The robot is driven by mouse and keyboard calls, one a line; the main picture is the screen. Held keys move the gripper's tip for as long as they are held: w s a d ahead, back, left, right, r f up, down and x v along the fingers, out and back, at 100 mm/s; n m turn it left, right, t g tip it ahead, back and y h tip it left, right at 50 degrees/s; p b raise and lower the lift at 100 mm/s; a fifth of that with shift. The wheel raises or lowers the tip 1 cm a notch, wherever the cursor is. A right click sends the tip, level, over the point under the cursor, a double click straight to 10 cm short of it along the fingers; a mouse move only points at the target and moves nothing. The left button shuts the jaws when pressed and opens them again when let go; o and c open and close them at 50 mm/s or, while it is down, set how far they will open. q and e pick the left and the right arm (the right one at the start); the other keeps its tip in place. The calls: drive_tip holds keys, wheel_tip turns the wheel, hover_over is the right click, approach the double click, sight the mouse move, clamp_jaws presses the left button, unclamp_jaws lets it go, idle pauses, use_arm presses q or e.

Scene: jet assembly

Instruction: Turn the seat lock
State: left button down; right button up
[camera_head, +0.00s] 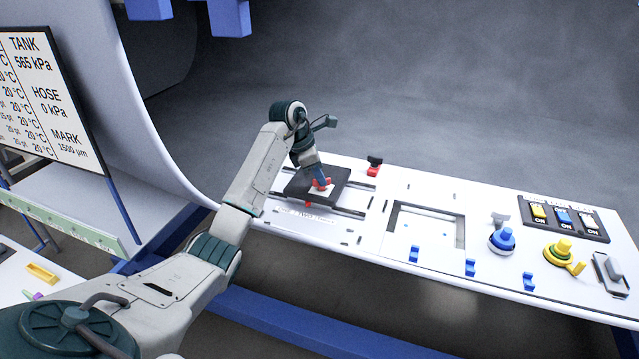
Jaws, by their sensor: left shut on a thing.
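A dark square plate (340,191) sits on rails near the left end of the white bench. A red knob, which looks like the seat lock (322,184), is at the plate's middle. My left gripper (318,178) reaches down onto the plate from above and is shut on the red knob. The fingers partly hide the knob, and its turn angle is too small to tell. My right gripper is not in view.
A small red-and-black piece (374,166) stands on the bench right of the plate. Farther right are a framed square opening (427,226), a blue knob (502,239), a yellow valve (560,252) and a switch panel (564,217). Blue clips line the front edge. A readout board (45,95) stands left.

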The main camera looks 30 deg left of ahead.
use_arm(q)
drive_tip(key=m, duration=0.1)
drive_tip(key=m+b, duration=0.1)
drive_tip(key=shift+w+a+r+m+g+h, duration=0.1)
drive_tip(key=shift+w+m+g+h, duration=0.05)
drive_tip(key=shift+m+g+h, duration=0.2)
drive_tip(key=shift+r+m+g, duration=0.15)
drive_tip(key=shift+m+g, duration=0.1)
drive_tip(key=shift+m, duration=0.5)
drive_tip(key=shift+w+m+g+h+p, duration=0.1)
drive_tip(key=shift+m+g+h+p, duration=0.2)
drive_tip(key=shift+m+p, duration=0.4)
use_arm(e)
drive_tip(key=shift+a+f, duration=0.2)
use_arm(q)
drive_tip(key=shift+m, duration=0.4)
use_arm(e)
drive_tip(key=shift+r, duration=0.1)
use_arm(q)
drive_tip(key=c, duration=1.6)
unclamp_jaws()
drive_tip(key=shift+o, duration=0.2)
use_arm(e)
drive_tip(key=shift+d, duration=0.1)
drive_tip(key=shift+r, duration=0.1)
